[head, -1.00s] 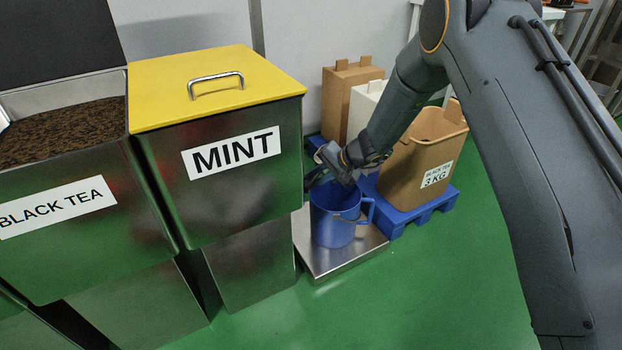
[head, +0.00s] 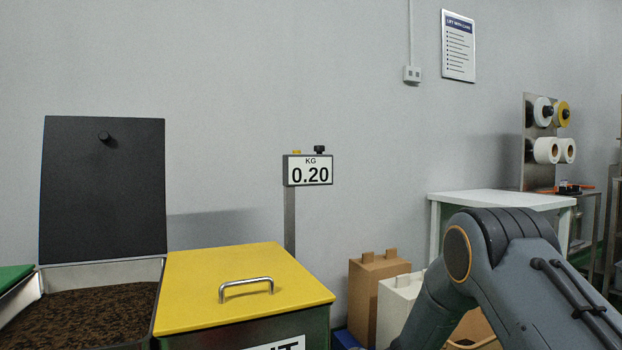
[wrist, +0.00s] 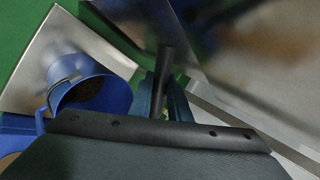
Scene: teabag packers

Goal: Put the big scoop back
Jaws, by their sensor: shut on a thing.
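In the wrist view my gripper (wrist: 161,98) is shut on the black handle of the big scoop (wrist: 150,153). One teal finger shows on each side of the handle. The head view shows neither my gripper nor the scoop. The scoop's resting place cannot be made out.
The scale display (head: 308,171) reads 0.20 kg. The mint bin's yellow lid (head: 240,290) is shut. The black tea bin's dark lid (head: 102,190) stands open. Paper sacks (head: 372,295) stand behind my arm, and a white table (head: 500,199) is at the right.

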